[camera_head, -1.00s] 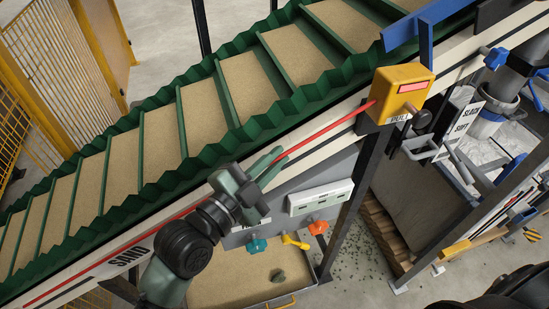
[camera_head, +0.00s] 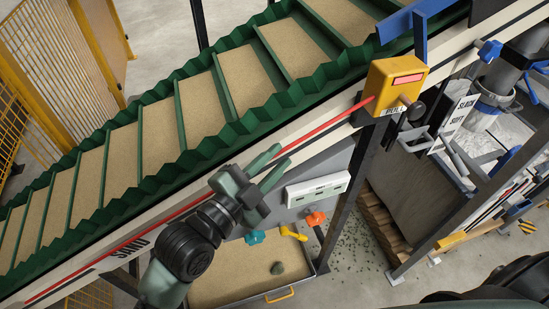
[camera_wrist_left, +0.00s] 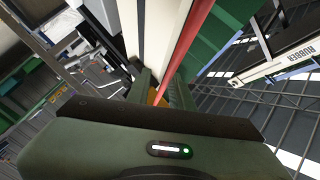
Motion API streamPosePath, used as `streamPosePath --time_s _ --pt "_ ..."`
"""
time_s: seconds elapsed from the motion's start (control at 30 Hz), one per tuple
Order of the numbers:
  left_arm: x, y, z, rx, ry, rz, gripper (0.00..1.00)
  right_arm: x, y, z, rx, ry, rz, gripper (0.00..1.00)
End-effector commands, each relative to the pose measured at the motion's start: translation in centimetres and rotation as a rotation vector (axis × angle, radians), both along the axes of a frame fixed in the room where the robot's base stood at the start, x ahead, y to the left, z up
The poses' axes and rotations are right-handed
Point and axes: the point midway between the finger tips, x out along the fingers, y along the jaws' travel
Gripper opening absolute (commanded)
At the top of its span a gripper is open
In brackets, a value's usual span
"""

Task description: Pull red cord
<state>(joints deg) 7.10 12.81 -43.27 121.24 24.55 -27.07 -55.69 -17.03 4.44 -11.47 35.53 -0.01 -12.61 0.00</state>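The red cord (camera_head: 324,129) runs along the pale side rail of the sloping conveyor, up to a yellow box (camera_head: 395,86) marked PULL. My left gripper (camera_head: 284,162) is at the cord, below the box; its two green fingers are spread apart. In the left wrist view the cord (camera_wrist_left: 192,38) runs down toward the gap between the fingers (camera_wrist_left: 160,92). I cannot tell whether a finger touches it. My right gripper is not in view.
The green-edged conveyor (camera_head: 205,100) carries sand-coloured sections. Below the rail are a white panel (camera_head: 318,190), teal, yellow and orange handles, and a sand tray (camera_head: 230,278). A dark post (camera_head: 345,190) stands right of the gripper. Blue-clamped equipment (camera_head: 490,105) is at the right.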

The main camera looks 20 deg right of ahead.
Motion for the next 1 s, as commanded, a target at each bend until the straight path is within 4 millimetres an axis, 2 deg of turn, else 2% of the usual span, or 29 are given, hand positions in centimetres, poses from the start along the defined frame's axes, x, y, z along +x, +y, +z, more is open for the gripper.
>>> streamPosePath --time_s 0.27,0.7,1.0 --pt "-0.4 0.4 -0.3 0.001 0.003 -0.002 0.18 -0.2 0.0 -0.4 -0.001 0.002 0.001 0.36" --pt "-4.2 5.9 -0.4 0.003 0.001 0.001 0.18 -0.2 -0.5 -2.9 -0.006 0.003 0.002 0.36" --pt "-4.6 6.4 0.0 0.000 0.001 0.001 0.18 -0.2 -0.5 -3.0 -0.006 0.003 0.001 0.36"
